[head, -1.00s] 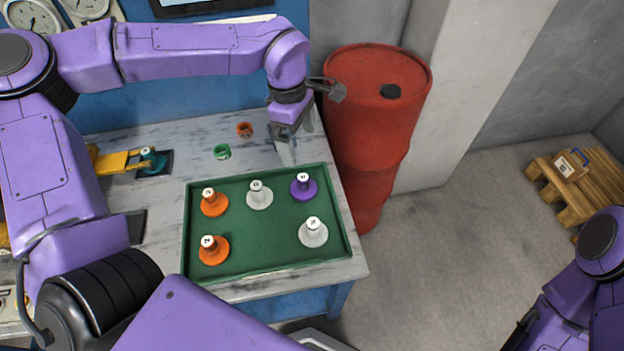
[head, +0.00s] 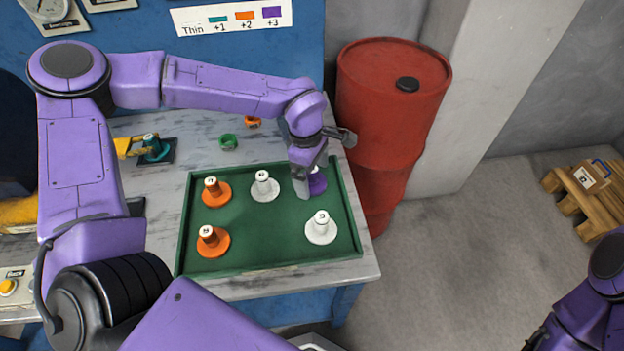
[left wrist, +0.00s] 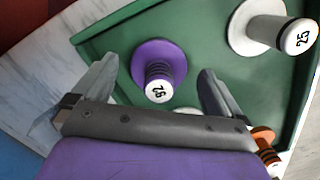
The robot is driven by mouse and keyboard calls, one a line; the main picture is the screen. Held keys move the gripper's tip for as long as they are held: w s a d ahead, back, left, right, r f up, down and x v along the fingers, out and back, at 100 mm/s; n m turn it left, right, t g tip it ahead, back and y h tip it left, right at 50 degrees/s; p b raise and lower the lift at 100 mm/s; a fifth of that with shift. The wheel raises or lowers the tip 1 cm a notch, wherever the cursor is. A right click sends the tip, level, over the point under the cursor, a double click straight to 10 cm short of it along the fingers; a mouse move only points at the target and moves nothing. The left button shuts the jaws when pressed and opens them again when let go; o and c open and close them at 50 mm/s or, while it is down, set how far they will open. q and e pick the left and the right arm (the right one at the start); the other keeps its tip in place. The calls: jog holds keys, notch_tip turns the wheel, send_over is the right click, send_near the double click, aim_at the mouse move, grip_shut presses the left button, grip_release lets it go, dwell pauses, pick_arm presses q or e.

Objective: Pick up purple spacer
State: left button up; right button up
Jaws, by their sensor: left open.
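The purple spacer (head: 317,182) stands in the back right part of the green tray (head: 268,238), partly hidden by my left gripper in the head view. In the left wrist view the purple spacer (left wrist: 158,68) shows a round flange and a white end with a number. My left gripper (head: 303,186) is open above the tray. Its fingers (left wrist: 158,82) lie on either side of the spacer in the wrist view, with gaps; I cannot tell how high they are above it. My right arm shows at the lower right, but its gripper is not visible.
White spacers (head: 264,187) (head: 321,228) and orange spacers (head: 216,192) (head: 213,241) stand in the same tray. A green ring (head: 228,142) and an orange ring (head: 252,122) lie behind it. A red barrel (head: 385,100) stands close to the table's right side.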

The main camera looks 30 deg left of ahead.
pick_arm(q)
jog(key=shift+d+f, duration=0.1)
jog(key=shift+f, duration=0.55)
jog(key=shift+r, duration=0.1)
jog(key=c, duration=1.3)
jog(key=shift+o, duration=0.2)
jog(key=shift+w+r, duration=0.1)
jog(key=shift+r, duration=0.45)
jog(key=s+a+r+p, duration=0.1)
jog(key=s+r, duration=1.1)
jog(key=s, duration=0.2)
jog(key=shift+a, duration=0.25)
